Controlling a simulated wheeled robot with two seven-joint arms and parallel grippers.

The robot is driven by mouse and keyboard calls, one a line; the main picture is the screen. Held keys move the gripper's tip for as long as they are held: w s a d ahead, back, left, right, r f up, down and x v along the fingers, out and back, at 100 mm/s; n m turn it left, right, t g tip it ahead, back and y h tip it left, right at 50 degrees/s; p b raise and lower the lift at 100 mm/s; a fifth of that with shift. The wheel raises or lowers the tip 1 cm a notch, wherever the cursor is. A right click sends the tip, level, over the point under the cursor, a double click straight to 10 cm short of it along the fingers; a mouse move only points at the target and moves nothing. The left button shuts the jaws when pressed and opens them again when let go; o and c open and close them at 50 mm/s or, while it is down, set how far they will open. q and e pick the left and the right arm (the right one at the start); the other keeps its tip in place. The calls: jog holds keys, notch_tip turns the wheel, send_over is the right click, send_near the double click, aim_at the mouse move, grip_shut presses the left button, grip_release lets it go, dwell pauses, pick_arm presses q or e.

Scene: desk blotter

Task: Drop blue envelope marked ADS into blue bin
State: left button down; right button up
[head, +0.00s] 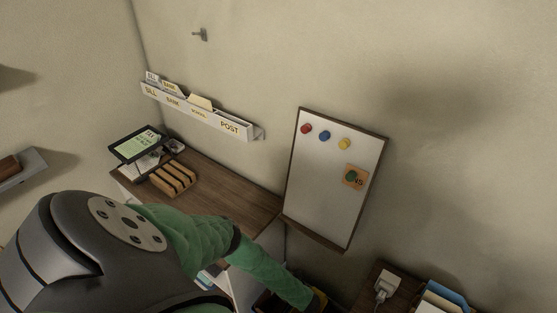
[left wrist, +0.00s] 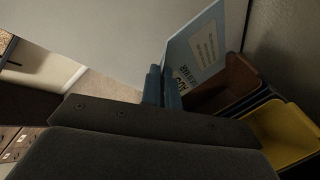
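My left gripper (left wrist: 162,86) is shut on a light blue envelope (left wrist: 207,48) with a pale label and dark lettering that looks like ADS, seen turned over. The envelope stands tilted up from the fingers, beside and above a row of bins. A dark blue bin edge (left wrist: 262,98) shows between a brown bin (left wrist: 225,85) and a yellow bin (left wrist: 285,135); the blue bin's inside is mostly hidden. In the head view my left arm reaches down to the bottom edge, and its gripper is hidden. My right gripper is in neither view.
A wooden desk (head: 235,195) holds a slotted wooden block (head: 172,179) and a tablet on a stand (head: 137,145). A wall rack (head: 205,115) reads POST. A whiteboard (head: 325,185) hangs to its right. A small shelf with a plug (head: 388,284) and folders (head: 440,298) is lower right.

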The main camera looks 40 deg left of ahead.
pick_arm(q)
notch_tip(320, 180, down, 4)
jog(key=b, duration=0.3)
jog(key=shift+d+f, duration=0.1)
dwell(0.4)
dwell(0.4)
dwell(0.9)
dwell(0.4)
dwell(0.4)
